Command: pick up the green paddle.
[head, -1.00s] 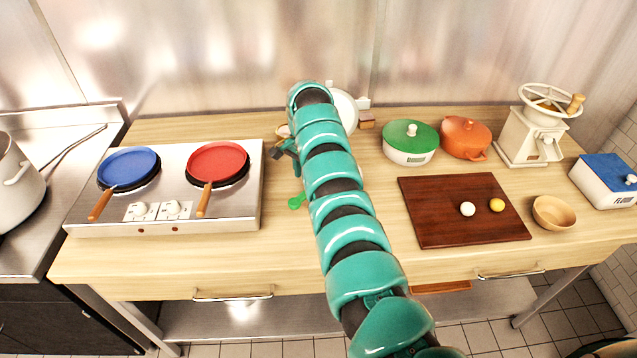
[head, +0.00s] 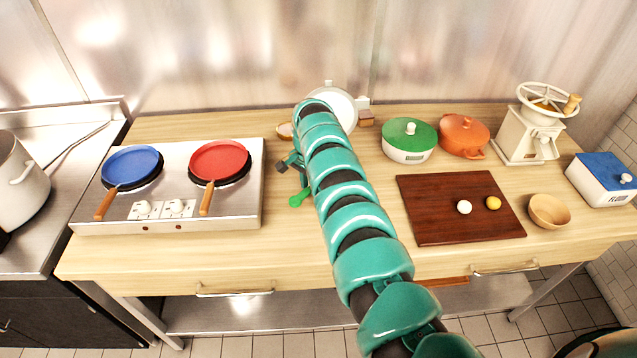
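The green paddle (head: 298,199) lies on the wooden counter just right of the stove; only a small green end shows, and the rest is hidden behind my teal arm. My gripper (head: 284,167) is at the far end of the arm, dark and partly hidden by it, just beyond the visible green end. I cannot see whether its fingers are apart or touch anything.
Left stands a two-burner stove (head: 250,212) with a blue pan (head: 131,166) and a red pan (head: 220,160). A white scale (head: 346,104) is behind my arm. Right are a green-lidded pot (head: 409,139), an orange pot (head: 464,136), a cutting board (head: 430,219) with two small balls, and a bowl (head: 549,211).

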